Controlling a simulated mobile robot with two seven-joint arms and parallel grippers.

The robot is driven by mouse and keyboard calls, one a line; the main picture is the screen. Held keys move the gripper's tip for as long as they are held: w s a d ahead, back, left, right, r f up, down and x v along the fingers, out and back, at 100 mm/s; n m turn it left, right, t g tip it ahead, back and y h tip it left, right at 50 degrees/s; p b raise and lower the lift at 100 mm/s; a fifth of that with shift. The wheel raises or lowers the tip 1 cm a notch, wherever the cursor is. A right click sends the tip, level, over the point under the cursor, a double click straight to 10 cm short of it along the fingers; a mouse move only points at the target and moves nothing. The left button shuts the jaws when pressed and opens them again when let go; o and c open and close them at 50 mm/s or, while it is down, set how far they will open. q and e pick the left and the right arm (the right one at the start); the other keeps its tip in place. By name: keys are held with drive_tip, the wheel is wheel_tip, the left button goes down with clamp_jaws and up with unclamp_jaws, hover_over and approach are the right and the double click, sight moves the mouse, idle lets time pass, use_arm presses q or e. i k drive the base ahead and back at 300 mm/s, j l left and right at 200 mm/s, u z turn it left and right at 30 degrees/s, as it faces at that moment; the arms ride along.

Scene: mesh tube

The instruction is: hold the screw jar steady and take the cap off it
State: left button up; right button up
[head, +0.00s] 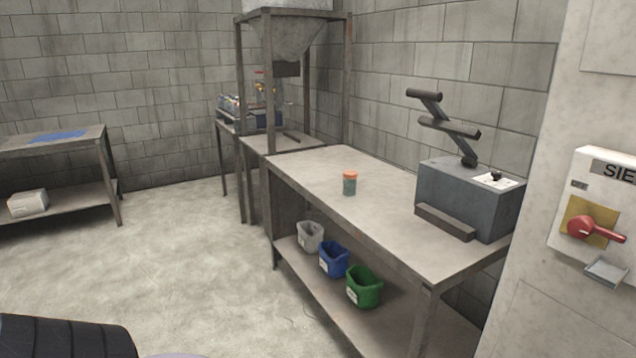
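The screw jar (349,188) stands upright on the bench top, near the bench's front edge. Its body is dark green-grey and looks see-through; its contents are too small to make out. An orange cap (350,175) sits on top of the jar. Neither of my grippers is in view, and nothing touches the jar.
The bench (400,230) has a grey machine (455,195) with a dark angled arm at its right. Grey (311,238), blue (334,260) and green (364,288) bins sit on its lower shelf. A hopper frame (268,80) stands behind. A switch cabinet (560,300) bounds the right.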

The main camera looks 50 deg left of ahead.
sight(348, 186)
drive_tip(key=u, duration=1.45)
drive_tip(key=i+j+z, duration=0.45)
drive_tip(key=i+j, duration=1.2)
